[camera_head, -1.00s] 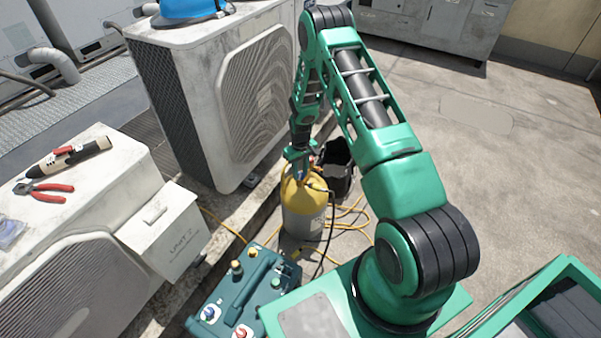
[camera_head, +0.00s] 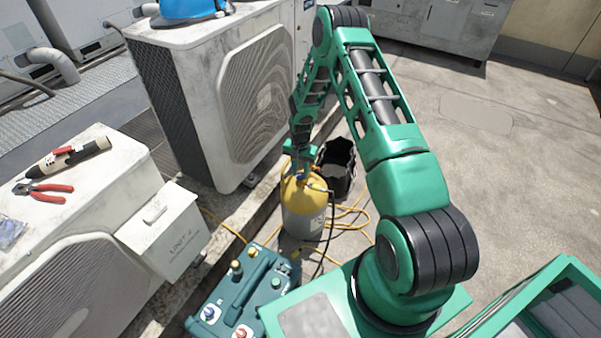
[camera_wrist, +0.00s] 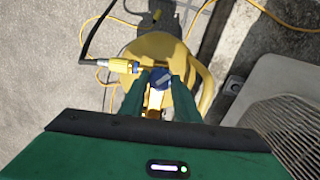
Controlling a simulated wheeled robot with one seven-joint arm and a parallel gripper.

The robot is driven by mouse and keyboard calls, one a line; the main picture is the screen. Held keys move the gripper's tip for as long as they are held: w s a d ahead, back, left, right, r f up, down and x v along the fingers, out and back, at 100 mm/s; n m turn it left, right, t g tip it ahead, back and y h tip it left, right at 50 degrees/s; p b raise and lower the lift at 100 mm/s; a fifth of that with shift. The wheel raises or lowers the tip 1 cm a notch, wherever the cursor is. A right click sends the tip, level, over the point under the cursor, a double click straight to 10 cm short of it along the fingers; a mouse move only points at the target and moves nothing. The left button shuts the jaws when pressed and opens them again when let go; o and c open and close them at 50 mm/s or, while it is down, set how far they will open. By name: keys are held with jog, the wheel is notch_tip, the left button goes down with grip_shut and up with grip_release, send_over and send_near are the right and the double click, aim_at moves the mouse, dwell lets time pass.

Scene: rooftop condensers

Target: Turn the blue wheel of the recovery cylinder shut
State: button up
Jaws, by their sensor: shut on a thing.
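The recovery cylinder (camera_head: 303,218) stands upright on the roof floor, grey below with a yellow top; its yellow top also shows in the wrist view (camera_wrist: 180,52). The blue wheel (camera_wrist: 158,80) sits over the cylinder's top and is seen between my fingers in the wrist view. My gripper (camera_wrist: 158,77) is shut on the blue wheel, one finger on each side. In the head view my gripper (camera_head: 299,172) is small above the cylinder and hides most of the wheel. A yellow hose fitting (camera_wrist: 122,66) with a black hose joins the valve beside the wheel.
A teal recovery machine (camera_head: 245,297) with coloured knobs stands in front of the cylinder. A black bucket (camera_head: 340,167) stands behind it, and yellow hoses (camera_head: 347,222) lie around it. Condenser units (camera_head: 262,100) stand close on the left. Open floor (camera_head: 500,190) lies to the right.

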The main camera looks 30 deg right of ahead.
aim_at(300, 174)
jog(key=m, duration=0.4)
jog(key=shift+w+d+r+m, duration=0.15)
jog(key=shift+d+m, duration=0.1)
jog(key=shift+m, duration=2.15)
jog(key=o, duration=0.9)
jog(key=shift+o, duration=0.7)
jog(key=shift+a, duration=0.15)
notch_tip(300, 174, up, 10)
jog(key=shift+r, duration=0.25)
